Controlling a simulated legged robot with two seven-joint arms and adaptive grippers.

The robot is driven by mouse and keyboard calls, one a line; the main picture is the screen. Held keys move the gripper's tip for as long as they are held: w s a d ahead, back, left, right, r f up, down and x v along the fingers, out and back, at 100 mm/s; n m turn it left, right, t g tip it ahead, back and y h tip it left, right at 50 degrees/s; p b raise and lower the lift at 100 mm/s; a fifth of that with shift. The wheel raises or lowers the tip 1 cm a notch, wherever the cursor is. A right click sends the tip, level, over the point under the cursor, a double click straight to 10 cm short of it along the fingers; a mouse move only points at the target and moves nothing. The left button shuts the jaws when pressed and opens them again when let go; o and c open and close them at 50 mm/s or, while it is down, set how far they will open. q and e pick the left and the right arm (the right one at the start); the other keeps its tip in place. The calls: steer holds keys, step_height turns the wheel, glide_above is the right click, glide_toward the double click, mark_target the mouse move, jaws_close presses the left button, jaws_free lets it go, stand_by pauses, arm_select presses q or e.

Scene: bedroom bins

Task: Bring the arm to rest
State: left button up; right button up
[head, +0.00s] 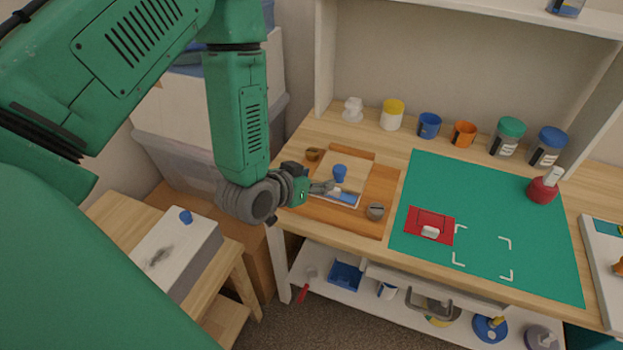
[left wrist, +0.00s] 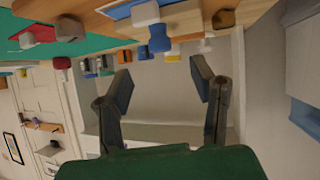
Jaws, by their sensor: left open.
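My left arm comes in from the left in the head view and ends in my left gripper (head: 322,187), over the left side of the workbench. It also shows in the left wrist view (left wrist: 160,82), where its two fingers stand wide apart with nothing between them. Near the fingers in the head view is a wooden board (head: 382,190). On it are a small blue piece (head: 340,173), a grey-topped round piece (head: 375,212) and a brown knob-like piece (head: 313,154). The gripper partly hides the board. Contact with the board cannot be told. My right gripper is not in view.
A green mat (head: 480,190) with a red square (head: 418,218) covers the bench's middle. Cups and jars, including a yellow cup (head: 392,115), line the back. A small side table (head: 110,212) carries a grey box (head: 185,265). A lower shelf (head: 325,285) holds several items.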

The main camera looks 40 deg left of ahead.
arm_select(q)
steer(key=shift+v, duration=0.95)
steer(key=s+f+g, duration=0.3)
steer(key=s+f, duration=0.2)
steer(key=s, duration=0.3)
steer(key=s+d+f+g+b, duration=0.1)
steer(key=s+f+g, duration=0.3)
steer(key=s, duration=0.4)
steer(key=s+d+f+g, duration=0.1)
steer(key=s+f+g, duration=0.3)
steer(key=s+f, duration=0.2)
steer(key=s, duration=0.2)
steer(key=shift+s+d+f+m+y, duration=0.2)
steer(key=shift+s+f+m+y, duration=0.1)
steer(key=shift+m, duration=0.1)
steer(key=shift+o, duration=0.4)
steer(key=shift+w, duration=0.15)
